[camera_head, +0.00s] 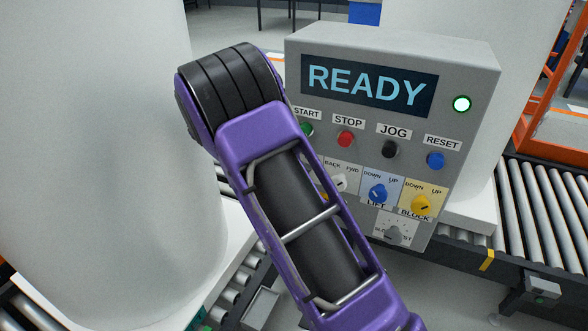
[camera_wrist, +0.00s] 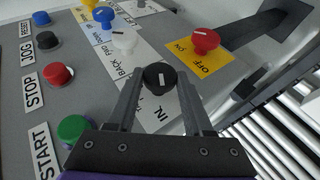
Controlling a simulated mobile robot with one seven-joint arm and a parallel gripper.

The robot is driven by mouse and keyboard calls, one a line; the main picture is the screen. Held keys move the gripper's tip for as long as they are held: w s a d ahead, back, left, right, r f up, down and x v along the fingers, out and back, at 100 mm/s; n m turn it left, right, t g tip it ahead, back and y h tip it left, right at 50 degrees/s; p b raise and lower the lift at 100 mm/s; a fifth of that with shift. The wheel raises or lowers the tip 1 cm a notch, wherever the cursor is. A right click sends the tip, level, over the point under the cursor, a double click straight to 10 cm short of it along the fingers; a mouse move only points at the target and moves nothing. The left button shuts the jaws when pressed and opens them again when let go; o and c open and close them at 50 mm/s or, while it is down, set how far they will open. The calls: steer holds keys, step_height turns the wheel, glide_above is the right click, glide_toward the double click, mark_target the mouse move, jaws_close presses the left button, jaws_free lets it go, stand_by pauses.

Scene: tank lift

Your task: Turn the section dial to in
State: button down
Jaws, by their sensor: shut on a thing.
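The section dial (camera_wrist: 156,71) is a black round knob with a white pointer mark, seen in the wrist view on the grey panel. My gripper (camera_wrist: 160,82) has its two fingers on either side of the dial, shut on it. The pointer mark runs roughly up and down in the wrist picture. An IN label (camera_wrist: 163,114) shows on the white plate between the fingers, on the near side of the dial. The dial's other label is hidden. In the head view my purple arm hides the dial and gripper.
Close to the dial are the white knob (camera_wrist: 124,39), red OFF/ON knob (camera_wrist: 205,40), green START button (camera_wrist: 73,129) and red STOP button (camera_wrist: 58,75). Roller conveyors (camera_head: 543,205) flank the box.

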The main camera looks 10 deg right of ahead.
steer(key=shift+c, duration=1.5)
jaws_free()
step_height(320, 180, up, 10)
steer(key=shift+p, duration=0.3)
